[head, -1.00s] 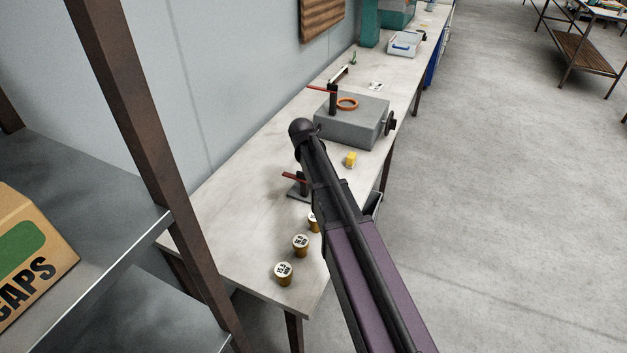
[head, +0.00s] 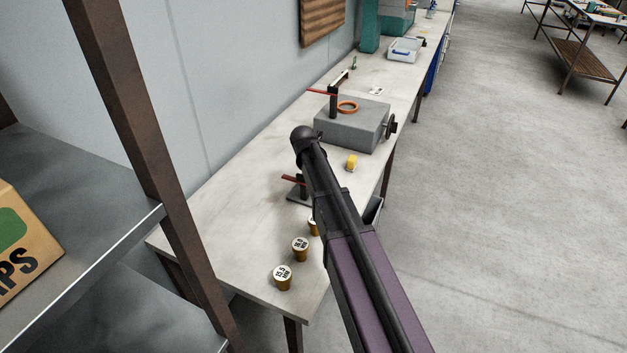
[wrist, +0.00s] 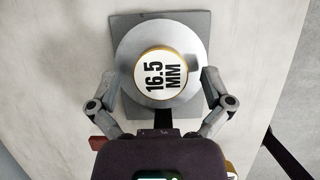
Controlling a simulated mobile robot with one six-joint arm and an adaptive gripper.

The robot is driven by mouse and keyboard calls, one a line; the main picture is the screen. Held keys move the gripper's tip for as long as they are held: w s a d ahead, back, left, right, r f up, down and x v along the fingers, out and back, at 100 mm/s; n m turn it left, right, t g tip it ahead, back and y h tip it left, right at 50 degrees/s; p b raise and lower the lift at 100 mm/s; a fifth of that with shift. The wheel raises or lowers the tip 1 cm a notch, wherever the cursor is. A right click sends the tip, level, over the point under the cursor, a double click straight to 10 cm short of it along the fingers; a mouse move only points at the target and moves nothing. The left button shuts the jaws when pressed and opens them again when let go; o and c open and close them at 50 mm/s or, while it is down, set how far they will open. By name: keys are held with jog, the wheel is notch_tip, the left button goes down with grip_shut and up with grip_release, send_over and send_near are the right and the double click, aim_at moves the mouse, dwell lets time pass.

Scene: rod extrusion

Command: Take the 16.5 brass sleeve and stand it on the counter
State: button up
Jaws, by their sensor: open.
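The 16.5 brass sleeve (wrist: 161,75) shows in the wrist view from above, with a white top marked 16.5 MM and a thin brass rim. It is over a round grey disc (wrist: 128,50) on a square grey base plate (wrist: 196,24). My gripper (wrist: 159,84) is open, with one finger on each side of the disc and the sleeve between them. I cannot tell whether the fingers touch anything. In the head view my arm hides the gripper and this sleeve; the stand (head: 297,193) with a red lever shows beside the arm.
Labelled brass sleeves (head: 283,278) (head: 300,249) stand near the counter's front end, a third partly behind my arm. A shelf post (head: 140,150) rises at left.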

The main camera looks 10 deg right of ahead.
jog(key=shift+c, duration=0.2)
jog(key=c, duration=1.3)
jog(key=shift+r, duration=0.1)
notch_tip(320, 180, up, 10)
jog(key=p, duration=1)
